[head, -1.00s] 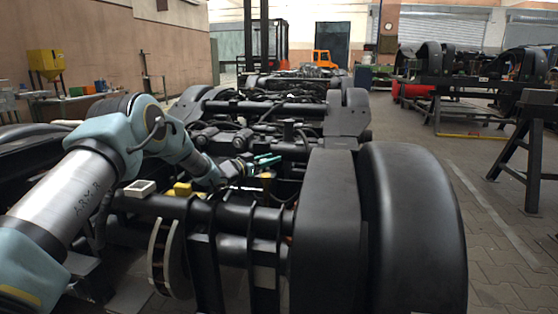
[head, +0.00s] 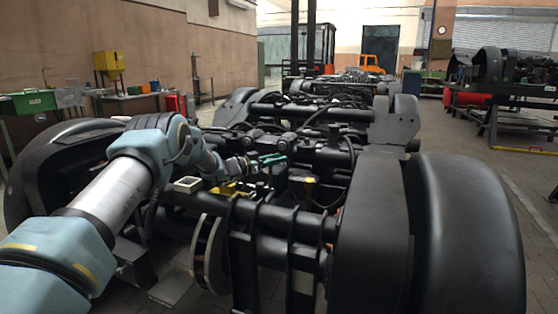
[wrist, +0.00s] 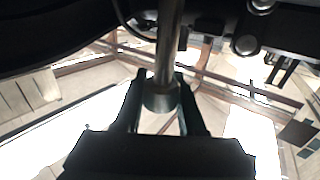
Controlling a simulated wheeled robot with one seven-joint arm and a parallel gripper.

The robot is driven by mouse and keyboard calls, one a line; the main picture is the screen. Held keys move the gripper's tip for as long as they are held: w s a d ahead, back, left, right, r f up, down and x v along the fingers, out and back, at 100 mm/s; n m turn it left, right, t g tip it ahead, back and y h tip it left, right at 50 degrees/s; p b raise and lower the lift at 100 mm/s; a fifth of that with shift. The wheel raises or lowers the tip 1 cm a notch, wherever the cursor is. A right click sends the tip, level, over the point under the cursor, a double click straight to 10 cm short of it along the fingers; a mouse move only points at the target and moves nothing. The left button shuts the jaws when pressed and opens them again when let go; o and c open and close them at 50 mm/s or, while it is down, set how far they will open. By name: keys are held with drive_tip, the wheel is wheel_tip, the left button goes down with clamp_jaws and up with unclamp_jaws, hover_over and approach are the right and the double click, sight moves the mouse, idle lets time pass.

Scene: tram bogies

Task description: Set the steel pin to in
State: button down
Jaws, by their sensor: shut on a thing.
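The steel pin (wrist: 170,45) shows in the wrist view as a bright metal rod running up from a wider round collar (wrist: 160,99). My gripper (wrist: 161,90) is shut on the steel pin, with one dark finger on each side of the collar. In the head view my gripper (head: 272,160) shows small and teal over the middle of the near bogie (head: 270,215). I cannot make out the pin there, nor tell in the wrist view where its upper end sits.
Dark bogie parts (wrist: 60,35) lie close around the pin in the wrist view. A large black rounded cover (head: 465,235) stands at the right of the near bogie. A yellow part (head: 230,188) sits near my wrist. Open paved floor (head: 520,170) lies to the right.

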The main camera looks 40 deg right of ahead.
drive_tip(key=shift+w+a, duration=0.2)
drive_tip(key=shift+w, duration=0.1)
drive_tip(key=c, duration=0.5)
unclamp_jaws()
drive_tip(key=shift+s, duration=0.1)
wheel_tip(320, 180, up, 10)
drive_tip(key=p, duration=0.1)
